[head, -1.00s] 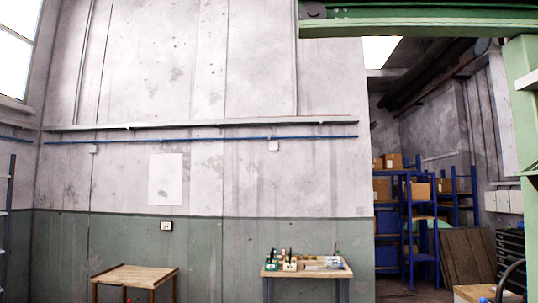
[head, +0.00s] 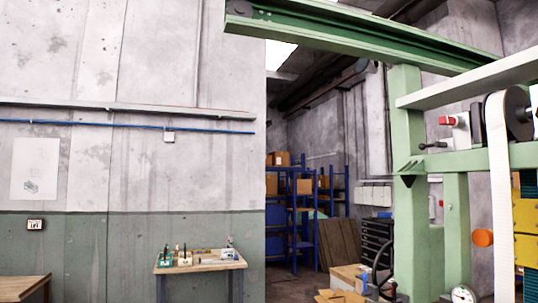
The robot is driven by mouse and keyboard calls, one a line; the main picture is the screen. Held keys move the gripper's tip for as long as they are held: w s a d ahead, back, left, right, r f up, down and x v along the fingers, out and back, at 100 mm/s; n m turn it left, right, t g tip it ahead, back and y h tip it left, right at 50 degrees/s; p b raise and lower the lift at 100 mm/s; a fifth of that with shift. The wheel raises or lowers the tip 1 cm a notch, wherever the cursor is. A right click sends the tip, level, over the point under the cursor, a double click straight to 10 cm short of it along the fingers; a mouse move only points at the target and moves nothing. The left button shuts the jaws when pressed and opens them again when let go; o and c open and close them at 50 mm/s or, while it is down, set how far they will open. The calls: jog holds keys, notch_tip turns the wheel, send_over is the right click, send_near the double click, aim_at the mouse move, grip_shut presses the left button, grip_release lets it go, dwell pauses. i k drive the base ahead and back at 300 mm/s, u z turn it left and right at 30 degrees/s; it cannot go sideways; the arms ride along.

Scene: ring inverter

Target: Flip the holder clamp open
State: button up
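A green machine frame (head: 408,180) stands at the right of the head view, with a long green beam (head: 330,40) reaching left overhead. It carries a white band (head: 498,200) over a dark roller (head: 518,113), a red-and-white part with a dark handle (head: 455,122), an orange knob (head: 482,238), a round gauge (head: 462,294) and a yellow part (head: 526,215) at the right edge. I cannot tell which part, if any, is the holder clamp. My gripper is not in view.
A small wooden table (head: 205,262) with bottles and tools stands by the wall; another table (head: 22,288) is at lower left. Blue shelves (head: 302,220) with boxes and a black drawer cabinet (head: 376,243) are behind. Cardboard boxes (head: 340,296) lie low beside the frame.

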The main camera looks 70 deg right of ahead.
aim_at(422, 146)
jog(key=z, duration=3.2)
jog(key=i, duration=1)
jog(key=z, duration=0.25)
